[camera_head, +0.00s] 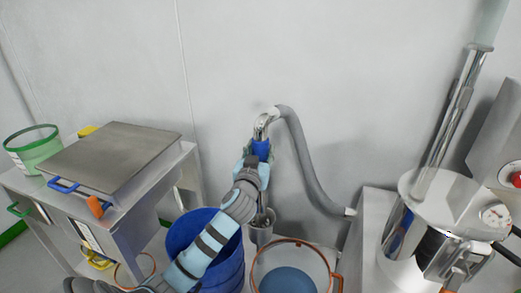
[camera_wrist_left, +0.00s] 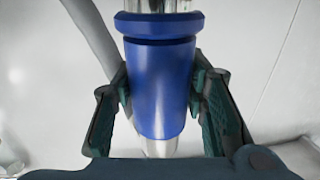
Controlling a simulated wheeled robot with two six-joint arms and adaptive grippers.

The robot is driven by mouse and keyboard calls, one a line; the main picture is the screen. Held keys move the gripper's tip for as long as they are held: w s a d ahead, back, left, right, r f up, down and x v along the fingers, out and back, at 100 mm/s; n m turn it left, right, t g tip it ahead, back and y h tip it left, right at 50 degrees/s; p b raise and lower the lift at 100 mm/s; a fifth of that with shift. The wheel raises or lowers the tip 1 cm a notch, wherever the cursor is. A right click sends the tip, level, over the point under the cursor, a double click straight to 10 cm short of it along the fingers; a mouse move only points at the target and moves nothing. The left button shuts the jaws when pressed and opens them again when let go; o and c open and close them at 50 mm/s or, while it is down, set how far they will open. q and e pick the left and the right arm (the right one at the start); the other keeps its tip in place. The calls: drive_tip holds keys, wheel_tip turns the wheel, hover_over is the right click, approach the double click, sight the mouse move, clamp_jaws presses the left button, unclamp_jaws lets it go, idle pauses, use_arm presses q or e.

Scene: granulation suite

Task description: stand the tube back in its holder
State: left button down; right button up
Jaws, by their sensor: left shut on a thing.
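The tube is a shiny metal wand with a blue grip sleeve (camera_head: 261,149) and a bent metal top joined to a grey hose. My left gripper (camera_head: 258,165) is shut around the blue sleeve, and the tube stands about upright. In the left wrist view the blue sleeve (camera_wrist_left: 160,75) sits between the two dark fingers of my left gripper (camera_wrist_left: 162,112). The holder (camera_head: 261,236) looks like a grey metal cup below the gripper. The tube's lower end shows at the cup's mouth; I cannot tell whether it is inside. My right gripper is not in view.
The grey hose (camera_head: 305,160) curves down to the right along the wall. A blue drum (camera_head: 205,255) stands left of the holder, and an orange-rimmed round container (camera_head: 292,243) right of it. A steel table (camera_head: 150,200) is at left, a steel vessel (camera_head: 445,205) at right.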

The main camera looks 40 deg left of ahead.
use_arm(q)
drive_tip(key=shift+f, duration=0.3)
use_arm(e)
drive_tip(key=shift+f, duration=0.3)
use_arm(q)
drive_tip(key=c, duration=0.9)
unclamp_jaws()
drive_tip(key=shift+s, duration=0.1)
drive_tip(key=shift+s+d, duration=0.2)
drive_tip(key=shift+s, duration=0.1)
drive_tip(key=v, duration=1.1)
drive_tip(key=shift+d, duration=0.1)
